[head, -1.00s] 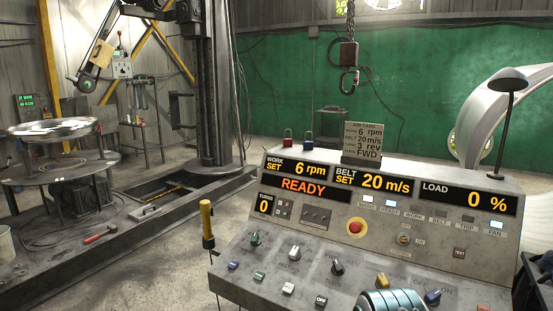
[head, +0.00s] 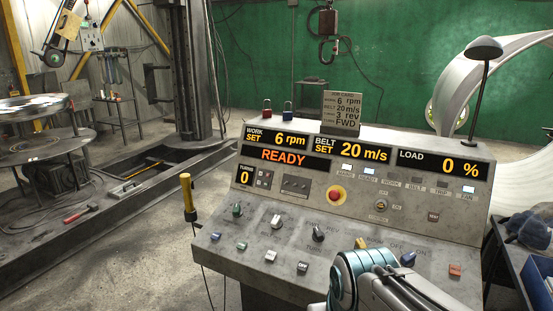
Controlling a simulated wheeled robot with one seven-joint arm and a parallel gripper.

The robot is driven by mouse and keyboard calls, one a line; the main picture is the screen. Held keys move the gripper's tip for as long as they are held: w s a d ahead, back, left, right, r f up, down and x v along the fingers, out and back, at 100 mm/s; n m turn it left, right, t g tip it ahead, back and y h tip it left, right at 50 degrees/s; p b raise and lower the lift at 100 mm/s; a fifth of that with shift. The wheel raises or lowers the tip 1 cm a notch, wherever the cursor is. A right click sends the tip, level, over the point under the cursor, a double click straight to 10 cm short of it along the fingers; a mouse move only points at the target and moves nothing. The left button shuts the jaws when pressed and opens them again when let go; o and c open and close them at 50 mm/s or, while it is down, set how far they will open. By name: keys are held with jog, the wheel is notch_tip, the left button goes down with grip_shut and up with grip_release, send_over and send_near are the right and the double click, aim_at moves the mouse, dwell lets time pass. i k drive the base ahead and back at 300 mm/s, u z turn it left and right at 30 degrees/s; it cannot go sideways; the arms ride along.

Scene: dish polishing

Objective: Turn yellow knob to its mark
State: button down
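The yellow knob (head: 361,243) is on the sloped lower face of the grey control console (head: 225,262), right of the black knob (head: 318,233) and left of a blue switch (head: 408,259). Part of it is hidden behind my arm, so its pointer and mark cannot be made out. My arm, with a teal ringed joint, comes in at the bottom right just in front of the knob. My gripper's fingers do not show.
The display reads READY, 6 rpm, 20 m/s and load 0 %. A red stop button (head: 336,194) is on the upright panel. A lamp (head: 484,48) rises at the right back.

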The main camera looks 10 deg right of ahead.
aim_at(361, 244)
jog(key=z, duration=0.95)
jog(key=i, duration=0.8)
jog(key=u, duration=0.45)
